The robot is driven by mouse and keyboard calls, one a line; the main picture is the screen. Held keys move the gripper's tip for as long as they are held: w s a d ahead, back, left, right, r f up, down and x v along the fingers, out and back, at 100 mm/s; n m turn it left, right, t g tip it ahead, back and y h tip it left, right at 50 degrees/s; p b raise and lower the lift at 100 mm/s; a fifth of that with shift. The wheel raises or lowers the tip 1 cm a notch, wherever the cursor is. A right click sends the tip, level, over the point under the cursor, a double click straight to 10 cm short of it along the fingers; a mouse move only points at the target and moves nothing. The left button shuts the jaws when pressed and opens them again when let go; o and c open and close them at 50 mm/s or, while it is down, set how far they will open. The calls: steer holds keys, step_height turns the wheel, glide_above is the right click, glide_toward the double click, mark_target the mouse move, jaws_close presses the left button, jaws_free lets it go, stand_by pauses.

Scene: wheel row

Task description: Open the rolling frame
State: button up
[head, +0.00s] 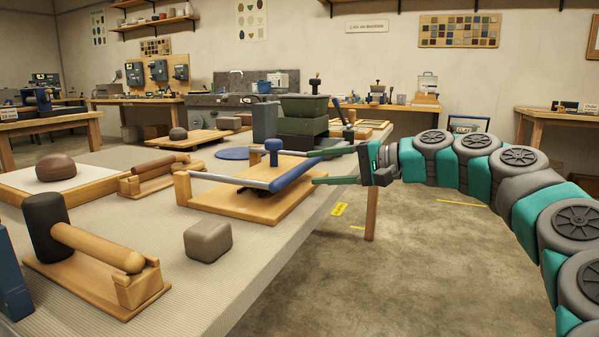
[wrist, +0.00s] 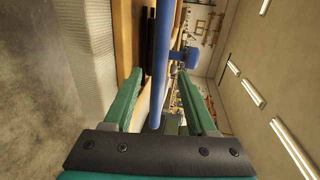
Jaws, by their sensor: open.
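The rolling frame has a wooden base board (head: 250,205) near the right edge of the table. A silver side rod (head: 225,180) runs low over the board from a wooden end block (head: 182,188) at left. A blue bar (head: 295,174) crosses the right end and also shows in the wrist view (wrist: 160,70). A blue knob (head: 273,147) stands behind. My gripper (head: 322,166) is open at the right end of the frame. In the wrist view, the blue bar lies between its green fingers (wrist: 160,102); I see gaps on both sides.
Green bins (head: 303,115) and a blue disc (head: 232,153) are behind the frame. Bare floor (head: 430,260) lies right of the table.

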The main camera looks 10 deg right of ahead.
mark_target(305, 169)
steer(key=x, duration=0.5)
jaws_close()
stand_by(0.3)
stand_by(0.9)
